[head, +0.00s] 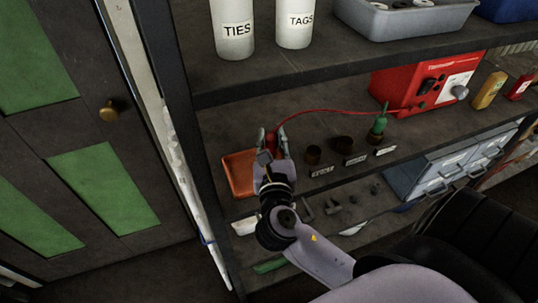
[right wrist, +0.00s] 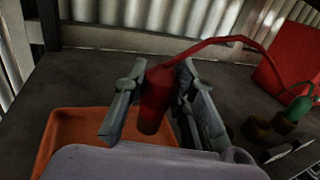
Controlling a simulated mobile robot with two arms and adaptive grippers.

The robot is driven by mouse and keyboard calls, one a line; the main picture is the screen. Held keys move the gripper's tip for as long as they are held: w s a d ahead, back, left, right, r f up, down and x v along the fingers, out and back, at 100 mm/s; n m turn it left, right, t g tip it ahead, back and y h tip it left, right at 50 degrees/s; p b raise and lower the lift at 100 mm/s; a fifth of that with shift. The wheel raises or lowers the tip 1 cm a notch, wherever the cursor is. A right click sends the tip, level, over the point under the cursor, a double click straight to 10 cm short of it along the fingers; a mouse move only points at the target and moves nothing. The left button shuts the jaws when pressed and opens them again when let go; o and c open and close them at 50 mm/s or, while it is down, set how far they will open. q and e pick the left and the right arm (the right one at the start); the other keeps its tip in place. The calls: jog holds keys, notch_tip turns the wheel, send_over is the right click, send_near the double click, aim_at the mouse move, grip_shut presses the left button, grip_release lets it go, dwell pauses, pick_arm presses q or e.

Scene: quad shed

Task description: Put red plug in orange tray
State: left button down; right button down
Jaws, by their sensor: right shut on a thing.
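The red plug (right wrist: 156,100) is a red cylinder with a red cable running from its top. My right gripper (head: 272,138) is shut on it, with one finger on each side of the plug in the right wrist view (right wrist: 163,88). The orange tray (head: 237,178) lies on the middle shelf, just left of my right gripper. In the right wrist view the tray (right wrist: 62,135) is below and left of the plug, partly hidden by my gripper. The plug appears near the tray's right side; its exact height is unclear. My left gripper is not in view.
The red cable (head: 325,111) runs to a red box (head: 405,90) at the back right. Dark round sockets (head: 313,155) and a green plug (head: 377,126) stand right of my gripper. An upper shelf (head: 290,72) overhangs, and a post (head: 190,130) stands left.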

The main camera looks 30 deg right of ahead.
aim_at(271, 150)
jog(key=shift+f, duration=0.45)
jog(key=shift+f+b, duration=0.35)
jog(key=shift+f, duration=1.25)
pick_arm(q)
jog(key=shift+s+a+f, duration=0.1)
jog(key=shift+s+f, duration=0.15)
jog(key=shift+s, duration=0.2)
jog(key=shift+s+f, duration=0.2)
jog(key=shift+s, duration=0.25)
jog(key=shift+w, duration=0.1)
pick_arm(e)
jog(key=c, duration=1.3)
grip_release()
jog(key=shift+f, duration=0.1)
jog(key=shift+c, duration=0.2)
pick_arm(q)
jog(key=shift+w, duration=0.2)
